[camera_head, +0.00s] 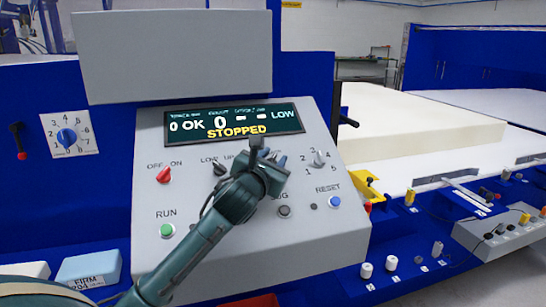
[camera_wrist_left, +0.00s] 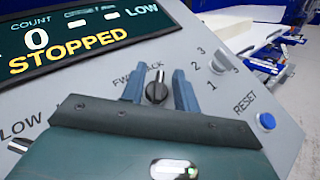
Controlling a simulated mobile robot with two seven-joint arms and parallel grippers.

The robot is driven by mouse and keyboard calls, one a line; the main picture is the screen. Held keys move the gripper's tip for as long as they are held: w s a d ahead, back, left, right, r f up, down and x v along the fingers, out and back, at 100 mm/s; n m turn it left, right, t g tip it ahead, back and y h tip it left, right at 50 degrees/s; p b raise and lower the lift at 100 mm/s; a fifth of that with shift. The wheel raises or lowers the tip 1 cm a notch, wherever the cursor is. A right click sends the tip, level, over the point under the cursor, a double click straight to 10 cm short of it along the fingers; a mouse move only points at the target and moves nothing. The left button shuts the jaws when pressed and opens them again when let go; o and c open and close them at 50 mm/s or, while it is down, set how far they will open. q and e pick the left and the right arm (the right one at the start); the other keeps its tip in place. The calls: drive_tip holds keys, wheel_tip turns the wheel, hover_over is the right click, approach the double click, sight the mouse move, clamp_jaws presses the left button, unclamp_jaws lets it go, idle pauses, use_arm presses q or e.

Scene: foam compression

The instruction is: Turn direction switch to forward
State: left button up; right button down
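My left gripper (camera_wrist_left: 159,90) is open, with one blue-grey finger on each side of the knob and a gap on both sides. In the head view my left gripper (camera_head: 266,156) is over the panel and mostly covers the switch. My right gripper is in neither view.
The grey sloped panel (camera_head: 335,243) also carries a red OFF/ON knob (camera_head: 163,175), a LOW knob (camera_head: 219,168), a numbered knob (camera_head: 319,158), a green RUN button (camera_head: 167,230) and a blue RESET button (camera_head: 334,202). The display (camera_head: 235,123) reads STOPPED.

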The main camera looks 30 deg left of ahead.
use_arm(q)
drive_tip(key=shift+w, duration=0.15)
drive_tip(key=shift+c, duration=0.2)
drive_tip(key=c, duration=0.3)
clamp_jaws()
